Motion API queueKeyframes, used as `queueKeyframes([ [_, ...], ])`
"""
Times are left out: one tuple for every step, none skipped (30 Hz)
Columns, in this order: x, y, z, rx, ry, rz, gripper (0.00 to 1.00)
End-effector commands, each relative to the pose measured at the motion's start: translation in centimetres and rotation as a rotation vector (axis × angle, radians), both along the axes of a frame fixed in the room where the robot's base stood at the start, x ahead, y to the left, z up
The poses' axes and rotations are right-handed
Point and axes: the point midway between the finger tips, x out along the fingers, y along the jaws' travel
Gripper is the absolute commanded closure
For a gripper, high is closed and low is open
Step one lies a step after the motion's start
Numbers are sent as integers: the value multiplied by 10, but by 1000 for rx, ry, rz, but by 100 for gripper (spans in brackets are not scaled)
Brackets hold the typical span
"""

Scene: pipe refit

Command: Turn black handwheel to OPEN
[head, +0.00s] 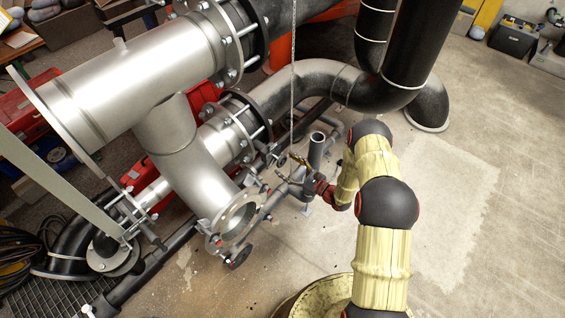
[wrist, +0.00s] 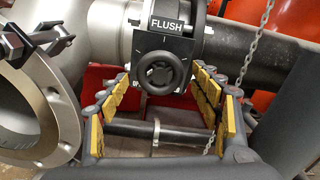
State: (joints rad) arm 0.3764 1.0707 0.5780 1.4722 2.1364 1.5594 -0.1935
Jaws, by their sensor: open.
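In the wrist view a black handwheel (wrist: 160,72) sits on a dark square plate below a FLUSH sign (wrist: 167,24). A small light mark shows at the plate's top edge; no OPEN word is readable. My gripper (wrist: 162,88) is open, its yellow-padded fingers spread to the left and right of the wheel's lower part. The wheel looks beyond the fingertips; I cannot tell if anything touches. In the head view my gripper (head: 298,172) is small and low among the pipes, and I cannot make out the FLUSH wheel there.
A large steel flange (wrist: 38,120) stands close at the wrist view's left. A chain (wrist: 255,45) hangs at the right. A dark pipe (wrist: 130,131) crosses below the wheel. Another dark handwheel (head: 239,257) shows in the head view. Open floor (head: 470,190) lies right of my arm.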

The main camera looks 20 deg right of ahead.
Motion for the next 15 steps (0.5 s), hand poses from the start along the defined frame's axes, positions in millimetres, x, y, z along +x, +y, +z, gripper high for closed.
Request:
queueKeyframes([
  [-9,-9,0,0,1,-5,36],
  [-14,-12,-1,0,2,-6,36],
  [-21,-18,0,0,1,-5,36],
  [-26,-21,0,1,1,-5,36],
  [-31,-25,0,1,1,-5,36],
  [-37,-29,0,0,1,-5,36],
  [-42,-33,0,1,1,-4,36],
  [-46,-36,0,1,1,-5,36],
  [-52,-39,0,1,1,-4,36],
  [-55,-42,0,1,1,-4,36],
  [-58,-45,0,0,0,-4,36],
  [-62,-47,0,0,0,-3,36],
  [-65,-49,0,0,0,-3,36],
  [-67,-50,0,-1,0,-3,36],
  [-70,-52,0,-1,0,-2,36],
])
